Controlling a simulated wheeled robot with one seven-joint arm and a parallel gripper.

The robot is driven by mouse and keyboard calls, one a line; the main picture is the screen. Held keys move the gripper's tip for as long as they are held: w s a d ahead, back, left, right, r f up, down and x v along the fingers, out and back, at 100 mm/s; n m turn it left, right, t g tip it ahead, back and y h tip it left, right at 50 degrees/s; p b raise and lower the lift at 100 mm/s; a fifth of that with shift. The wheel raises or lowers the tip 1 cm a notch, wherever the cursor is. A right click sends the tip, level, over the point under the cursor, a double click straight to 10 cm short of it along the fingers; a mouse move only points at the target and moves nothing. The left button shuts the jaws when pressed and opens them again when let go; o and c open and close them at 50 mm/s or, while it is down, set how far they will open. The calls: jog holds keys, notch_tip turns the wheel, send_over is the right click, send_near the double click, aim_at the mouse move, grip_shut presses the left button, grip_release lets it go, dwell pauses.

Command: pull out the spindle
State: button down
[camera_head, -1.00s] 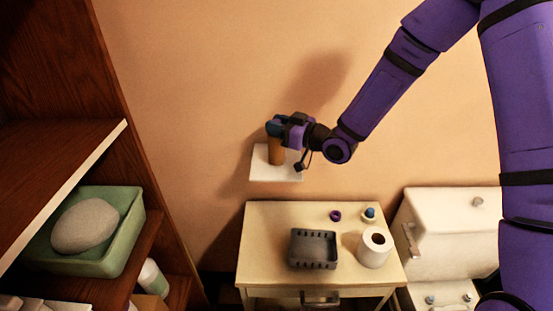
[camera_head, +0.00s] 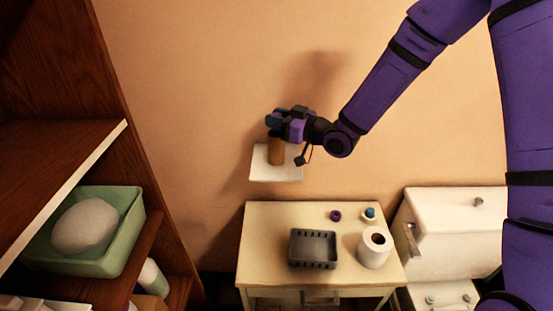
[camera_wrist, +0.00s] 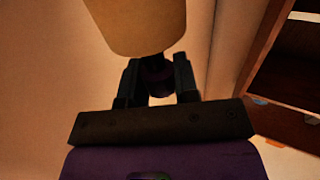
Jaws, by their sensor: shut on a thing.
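A brown cardboard-like tube (camera_head: 277,151) stands upright at a small white wall shelf (camera_head: 286,173). My gripper (camera_head: 275,122) is just above the tube's top end. In the wrist view the tan tube (camera_wrist: 138,22) fills the top of the picture. A dark purple rounded piece, apparently the spindle's end (camera_wrist: 158,80), sits between my gripper's two black fingers (camera_wrist: 157,75), and they are shut on it. A thin dark part shows between this piece and the tube. How much of the spindle is inside the tube is hidden.
Below is a cream table (camera_head: 265,223) with a grey slotted tray (camera_head: 314,249), a white paper roll (camera_head: 374,249), a purple ring (camera_head: 336,216) and a small blue-topped item (camera_head: 370,213). A wooden shelf unit (camera_head: 60,150) with a green basin (camera_head: 125,235) stands left.

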notch_tip(320, 180, up, 12)
jog(key=shift+f, duration=0.2)
dwell(2.7)
jog(key=shift+r, duration=0.1)
